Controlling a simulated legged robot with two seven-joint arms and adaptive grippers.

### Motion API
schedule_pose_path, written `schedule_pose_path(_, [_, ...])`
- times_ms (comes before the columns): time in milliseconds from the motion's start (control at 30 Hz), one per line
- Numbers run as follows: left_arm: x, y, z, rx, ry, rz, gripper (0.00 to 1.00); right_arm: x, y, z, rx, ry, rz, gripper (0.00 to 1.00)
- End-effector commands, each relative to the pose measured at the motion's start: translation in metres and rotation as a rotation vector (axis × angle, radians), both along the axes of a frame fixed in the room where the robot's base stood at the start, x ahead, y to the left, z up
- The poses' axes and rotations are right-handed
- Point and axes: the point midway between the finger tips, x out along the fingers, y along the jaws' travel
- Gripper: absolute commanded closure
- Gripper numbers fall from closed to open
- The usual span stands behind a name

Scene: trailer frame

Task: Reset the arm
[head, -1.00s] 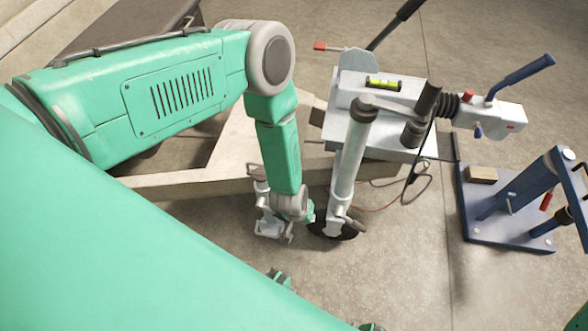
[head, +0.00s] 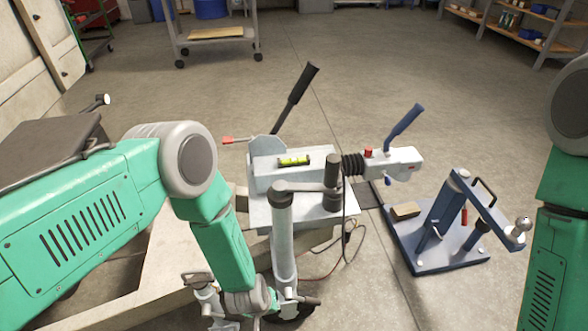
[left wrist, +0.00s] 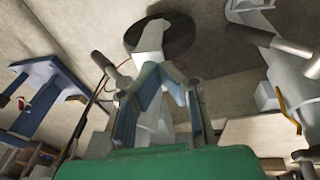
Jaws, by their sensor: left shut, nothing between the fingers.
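My left arm (head: 75,215) is green and comes in from the left. It bends at a grey elbow joint (head: 187,158), and its forearm (head: 222,245) hangs down beside the grey jockey wheel tube (head: 283,240). In the left wrist view my left gripper (left wrist: 161,80) is shut and empty, in front of the jockey wheel's pale lower part. In the head view its fingers cannot be made out clearly. My right arm (head: 548,255) shows at the right edge. My right gripper is out of view.
The trailer drawbar (head: 150,270) lies under my left arm. Its coupling (head: 398,163), spirit level (head: 294,160) and black lever (head: 297,95) are close by. A blue stand (head: 440,235) is on the right. A wheeled trolley (head: 212,42) stands behind, with clear floor between.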

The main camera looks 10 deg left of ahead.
Motion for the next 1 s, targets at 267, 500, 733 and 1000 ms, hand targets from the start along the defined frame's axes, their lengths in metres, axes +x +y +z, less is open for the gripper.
schedule_pose_path(267, [-0.028, 0.035, 0.037, 0.064, 0.022, -0.080, 1.00, 0.000, 0.000, 0.016, 0.001, 0.000, 0.001, 0.00])
schedule_pose_path(500, [-0.113, 0.118, 0.146, 0.163, 0.100, -0.273, 1.00, 0.000, 0.000, 0.052, 0.000, 0.000, 0.001, 0.00])
schedule_pose_path(733, [-0.172, 0.152, 0.219, 0.169, 0.159, -0.361, 1.00, 0.000, 0.000, 0.068, 0.000, 0.000, 0.001, 0.00])
schedule_pose_path(1000, [-0.182, 0.155, 0.230, 0.167, 0.169, -0.375, 1.00, 0.000, 0.000, 0.070, 0.001, 0.000, 0.001, 0.00])
